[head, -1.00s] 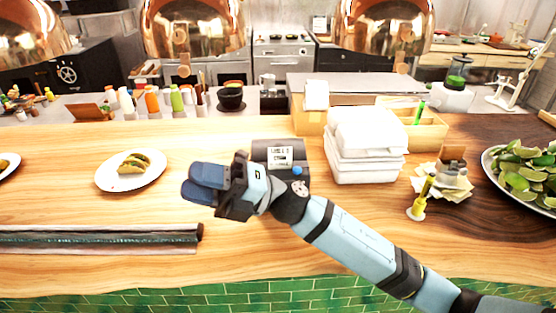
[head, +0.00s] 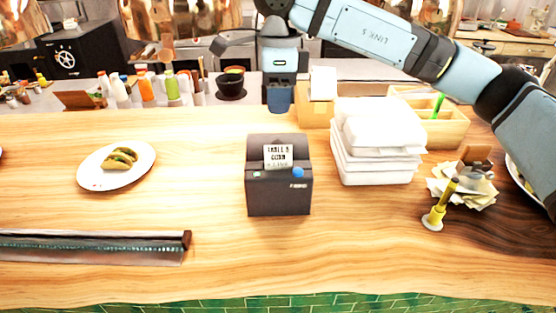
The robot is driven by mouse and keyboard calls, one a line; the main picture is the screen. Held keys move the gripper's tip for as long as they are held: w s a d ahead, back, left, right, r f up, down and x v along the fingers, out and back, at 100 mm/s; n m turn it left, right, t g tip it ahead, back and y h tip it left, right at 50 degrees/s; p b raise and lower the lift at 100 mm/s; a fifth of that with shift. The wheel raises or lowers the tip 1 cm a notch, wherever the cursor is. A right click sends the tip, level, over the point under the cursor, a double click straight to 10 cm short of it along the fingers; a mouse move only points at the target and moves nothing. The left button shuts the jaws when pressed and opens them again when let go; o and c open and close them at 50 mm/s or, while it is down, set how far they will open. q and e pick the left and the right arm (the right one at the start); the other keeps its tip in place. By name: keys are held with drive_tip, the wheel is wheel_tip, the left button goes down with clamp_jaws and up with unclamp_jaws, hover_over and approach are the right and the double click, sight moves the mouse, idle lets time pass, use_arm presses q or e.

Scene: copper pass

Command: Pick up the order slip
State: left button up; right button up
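The order slip (head: 278,156) is a small white paper with dark print. It stands up out of the slot of a black ticket printer (head: 279,198), which has a blue button on its front. My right gripper (head: 279,104) is above and behind the printer in the picture, with its dark blue fingers pointing down, apart from the slip. The fingers overlap from here, so I cannot tell whether they are open or shut. No paper shows in them. My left gripper is out of view.
A stack of white containers (head: 374,150) stands right of the printer, with a wooden box (head: 448,128) behind. A yellow-handled spike (head: 441,207) and papers (head: 470,190) are farther right. A taco plate (head: 97,178) and a foil or wrap dispenser (head: 90,250) are left. Copper lamps hang above.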

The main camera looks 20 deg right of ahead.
drive_tip(key=p, duration=0.1)
hover_over(279, 155)
wheel_tip(279, 155, down, 8)
drive_tip(key=shift+s+f, duration=0.1)
drive_tip(key=shift+w+f+p, duration=0.15)
drive_tip(key=shift+f+p, duration=0.2)
drive_tip(key=shift+f, duration=1)
drive_tip(key=shift+w+f+p, duration=0.1)
drive_tip(key=shift+f+p, duration=0.2)
drive_tip(key=shift+f, duration=1)
clamp_jaws()
